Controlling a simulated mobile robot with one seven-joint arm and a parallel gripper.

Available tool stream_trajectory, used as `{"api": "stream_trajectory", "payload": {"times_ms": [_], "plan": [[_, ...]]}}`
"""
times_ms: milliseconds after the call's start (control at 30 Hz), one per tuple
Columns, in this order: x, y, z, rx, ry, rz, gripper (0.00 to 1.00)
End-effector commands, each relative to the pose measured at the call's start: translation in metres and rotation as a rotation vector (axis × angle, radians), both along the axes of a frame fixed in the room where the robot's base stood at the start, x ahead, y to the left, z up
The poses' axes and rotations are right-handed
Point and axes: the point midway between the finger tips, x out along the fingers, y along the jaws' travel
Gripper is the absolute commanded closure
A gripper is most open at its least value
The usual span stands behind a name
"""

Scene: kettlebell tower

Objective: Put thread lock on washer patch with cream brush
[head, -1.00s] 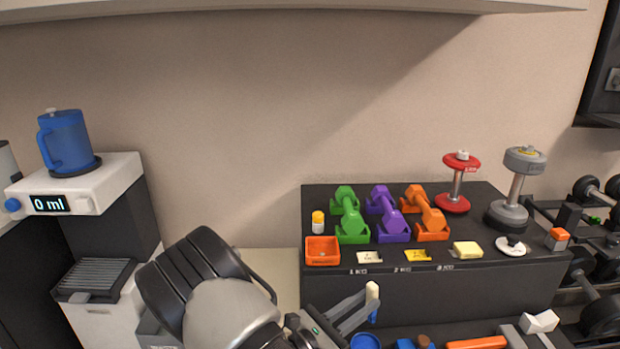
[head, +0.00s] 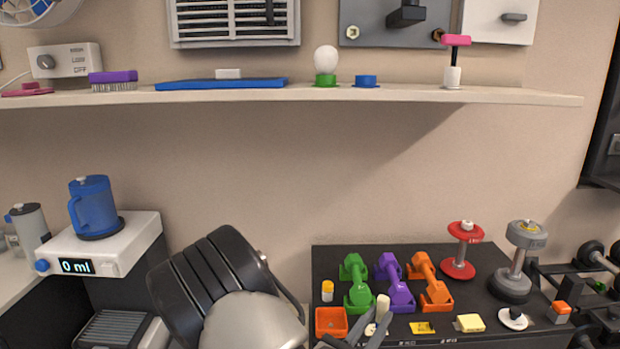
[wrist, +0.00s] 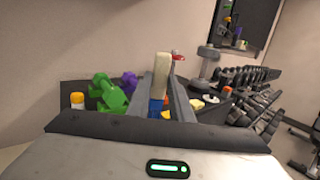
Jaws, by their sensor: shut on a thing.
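My gripper (head: 372,328) is shut on the cream brush (head: 383,306), which stands upright with its cream end up. In the wrist view the brush (wrist: 161,76) shows a blue lower part (wrist: 156,106) between the fingers. In the head view it overlaps the black bench's front left; I cannot tell its height above the bench. A small white bottle with a yellow-orange cap (head: 327,290) stands behind an open orange tray (head: 331,321); neither shows a readable label. A white disc with a black knob (head: 515,319) lies at the bench's front right. I cannot tell which thing is the washer patch.
Green (head: 356,283), purple (head: 394,283) and orange (head: 429,282) dumbbells sit in cradles. A red stand (head: 459,269) and a grey weight tower (head: 511,283) rise at the right. A shelf (head: 300,96) overhangs the back. A blue jug (head: 93,208) stands at the left.

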Motion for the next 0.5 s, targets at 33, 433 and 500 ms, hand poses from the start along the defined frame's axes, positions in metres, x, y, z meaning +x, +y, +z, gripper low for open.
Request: {"api": "stream_trajectory", "payload": {"times_ms": [33, 433, 500], "plan": [[-0.001, -0.001, 0.021, -0.006, 0.004, 0.021, 1.0], [-0.004, 0.001, 0.043, -0.001, 0.001, 0.131, 1.0], [-0.004, 0.002, 0.043, 0.001, 0.0, 0.135, 1.0]]}}
